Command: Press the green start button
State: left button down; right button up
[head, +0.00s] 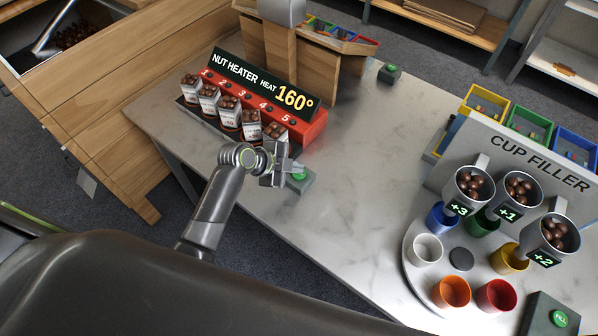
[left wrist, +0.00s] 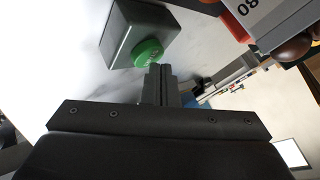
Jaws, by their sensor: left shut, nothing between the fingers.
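A green button (head: 300,174) sits on a small grey box beside the nut heater (head: 262,100), near the front edge of the table. My left gripper (head: 291,166) is shut and empty, right at this button and partly covering its box in the head view. In the left wrist view the green button (left wrist: 148,52) sticks out of its grey box (left wrist: 142,28), and the shut fingertips (left wrist: 160,72) are just beside its face. I cannot tell whether they touch it. The label on the button is too small to read. My right gripper is not in view.
Cups of chestnuts (head: 228,108) stand in a row on the heater. Another green button (head: 389,70) is at the table's back edge. The cup filler (head: 540,150) with a round tray of coloured cups (head: 452,290) and a FILL button (head: 559,318) is at the right. The middle of the table is clear.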

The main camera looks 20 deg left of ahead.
aim_at(294, 175)
pick_arm(q)
jog(key=shift+f+b, duration=0.3)
jog(key=shift+f, duration=0.1)
dwell(0.5)
jog(key=shift+r+p, duration=0.7)
jog(key=shift+r, duration=0.15)
notch_tip(294, 175, up, 5)
jog(key=p, duration=0.4)
jog(key=shift+r, duration=0.1)
jog(key=shift+s, duration=0.1)
dwell(0.5)
